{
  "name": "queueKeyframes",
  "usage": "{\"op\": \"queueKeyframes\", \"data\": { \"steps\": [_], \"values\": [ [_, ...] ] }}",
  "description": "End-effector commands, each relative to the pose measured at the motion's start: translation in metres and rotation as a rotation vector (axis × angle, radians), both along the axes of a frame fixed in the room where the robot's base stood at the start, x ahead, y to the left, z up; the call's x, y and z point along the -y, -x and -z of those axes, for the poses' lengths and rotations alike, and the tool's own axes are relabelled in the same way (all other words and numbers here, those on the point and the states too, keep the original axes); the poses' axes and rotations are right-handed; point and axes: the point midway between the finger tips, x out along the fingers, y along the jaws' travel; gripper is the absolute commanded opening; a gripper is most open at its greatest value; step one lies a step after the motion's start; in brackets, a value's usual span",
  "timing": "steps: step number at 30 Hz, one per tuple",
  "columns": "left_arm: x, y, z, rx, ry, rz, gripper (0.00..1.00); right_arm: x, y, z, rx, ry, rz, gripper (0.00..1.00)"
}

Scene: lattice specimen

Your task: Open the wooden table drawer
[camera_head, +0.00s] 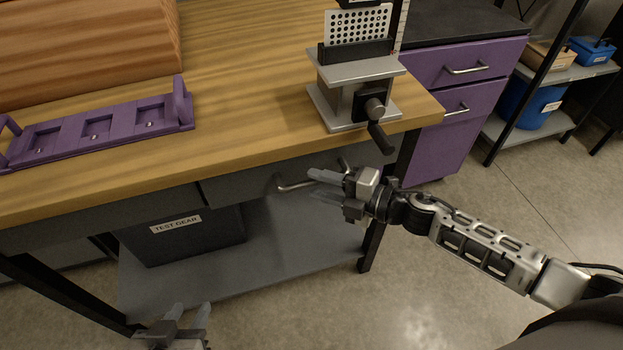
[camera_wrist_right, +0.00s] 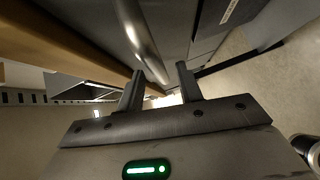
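The wooden table (camera_head: 225,90) has a grey drawer (camera_head: 235,187) under its top at the right, its front looking about flush with the frame. A silver bar handle (camera_head: 288,187) sticks out from the drawer. My right gripper (camera_head: 318,182) is at the handle's right part, fingers pointing left. In the right wrist view, its fingers (camera_wrist_right: 160,70) are apart, and the handle (camera_wrist_right: 143,38) runs toward the gap between them; whether they touch it I cannot tell. My left gripper (camera_head: 189,310) is low at the bottom edge, open and empty, away from the drawer.
A test fixture with a crank (camera_head: 358,85) stands on the table's right end. A purple tray (camera_head: 100,130) lies at the left. A dark TEST GEAR bin (camera_head: 185,240) sits on the lower shelf (camera_head: 260,260). A purple cabinet (camera_head: 450,110) stands behind; floor in front is clear.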

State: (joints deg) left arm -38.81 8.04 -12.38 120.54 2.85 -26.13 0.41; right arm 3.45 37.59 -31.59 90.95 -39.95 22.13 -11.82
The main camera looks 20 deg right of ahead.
Motion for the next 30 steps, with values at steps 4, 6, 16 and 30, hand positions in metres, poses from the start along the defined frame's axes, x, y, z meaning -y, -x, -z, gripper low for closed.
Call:
{"op": "queueKeyframes", "data": {
  "steps": [4, 6, 16, 30],
  "values": [
    [-0.001, 0.000, -0.001, 0.001, -0.004, 0.001, 0.36, -0.013, -0.013, 0.002, 0.000, -0.001, 0.002, 0.36],
    [-0.001, 0.000, -0.001, 0.002, -0.005, 0.003, 0.36, -0.016, -0.015, 0.003, 0.000, -0.001, 0.001, 0.36],
    [-0.001, 0.000, -0.001, 0.004, -0.006, 0.004, 0.36, -0.018, -0.017, 0.004, -0.001, 0.000, 0.002, 0.36],
    [-0.001, -0.002, -0.004, 0.008, -0.006, 0.004, 0.36, -0.020, -0.015, 0.004, -0.001, -0.001, -0.003, 0.00]
  ]
}}
